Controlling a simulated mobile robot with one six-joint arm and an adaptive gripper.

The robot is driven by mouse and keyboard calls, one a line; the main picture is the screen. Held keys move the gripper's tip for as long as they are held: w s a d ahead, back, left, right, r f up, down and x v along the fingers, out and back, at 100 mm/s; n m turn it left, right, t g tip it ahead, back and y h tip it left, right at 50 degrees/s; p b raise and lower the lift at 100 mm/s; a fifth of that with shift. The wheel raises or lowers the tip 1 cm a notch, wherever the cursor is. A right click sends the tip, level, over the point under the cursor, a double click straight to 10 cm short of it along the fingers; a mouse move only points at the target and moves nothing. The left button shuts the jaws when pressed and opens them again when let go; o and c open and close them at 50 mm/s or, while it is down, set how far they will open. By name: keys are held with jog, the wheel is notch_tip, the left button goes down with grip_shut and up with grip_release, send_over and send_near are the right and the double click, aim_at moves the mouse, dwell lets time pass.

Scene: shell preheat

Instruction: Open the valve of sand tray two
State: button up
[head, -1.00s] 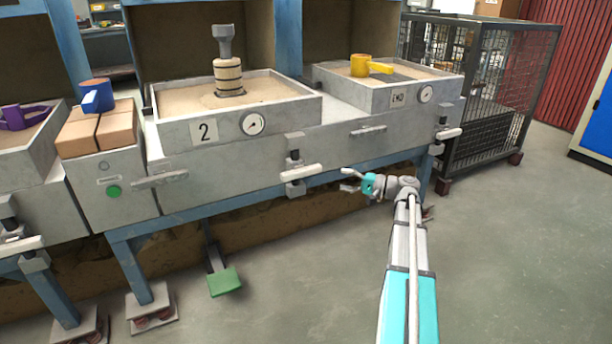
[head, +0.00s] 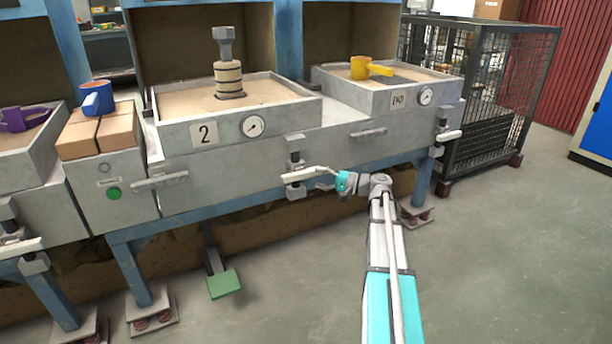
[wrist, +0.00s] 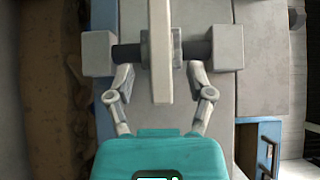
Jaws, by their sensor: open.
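Sand tray two (head: 172,134) is a grey, sand-filled tray with a "2" plate and a round gauge (head: 254,126) on its front. Its valve has a pale lever handle (head: 298,176) on a dark stem below the tray's right corner. In the wrist view the pale lever (wrist: 160,60) runs lengthwise, with a dark shaft (wrist: 128,53) crossing behind it between grey blocks. My gripper (head: 328,180) is at the lever's right end in the head view. In the wrist view my gripper (wrist: 160,75) is open, with one finger on each side of the lever. Contact cannot be told.
Another lever (head: 22,248) is at far left. A green pedal (head: 224,284) sits low in front. The grey floor at right is clear.

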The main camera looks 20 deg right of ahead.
aim_at(307, 176)
jog(key=shift+x, duration=2.85)
